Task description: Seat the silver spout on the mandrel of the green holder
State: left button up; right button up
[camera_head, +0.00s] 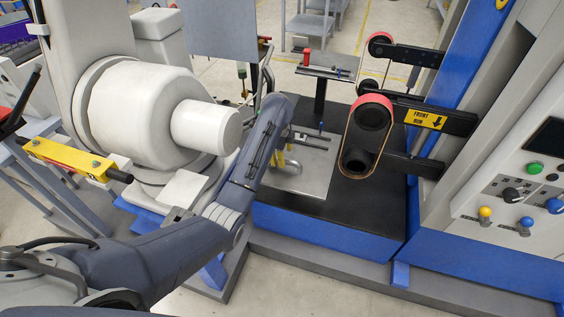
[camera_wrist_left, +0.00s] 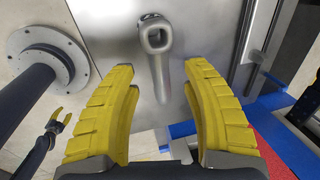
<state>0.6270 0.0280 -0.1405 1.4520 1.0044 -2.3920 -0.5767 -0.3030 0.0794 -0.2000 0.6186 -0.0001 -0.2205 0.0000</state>
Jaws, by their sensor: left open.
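The silver spout (camera_wrist_left: 155,50) is a bent metal tube with an open, squared end, lying on a grey metal plate. In the head view the spout (camera_head: 287,181) shows just below my left gripper (camera_head: 283,156), whose arm partly covers that area. In the left wrist view my left gripper (camera_wrist_left: 166,100) is open, with its yellow fingers spread to either side of the spout's lower stem and nothing held. The gap between fingers and spout is hard to judge. I cannot make out a green holder with a mandrel for certain.
The grey plate (camera_head: 312,180) sits on a black-topped blue base. A belt grinder (camera_head: 372,125) stands to the right, beside a control panel (camera_head: 525,180). A large white machine (camera_head: 150,115) is at left. A dark post on a round flange (camera_wrist_left: 50,57) stands left of the spout.

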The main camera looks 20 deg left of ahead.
pick_arm(q)
jog(key=shift+w+f, duration=0.2)
jog(key=shift+f, duration=0.75)
jog(key=shift+w+f, duration=0.2)
jog(key=shift+f, duration=0.75)
jog(key=shift+c, duration=0.5)
grip_shut()
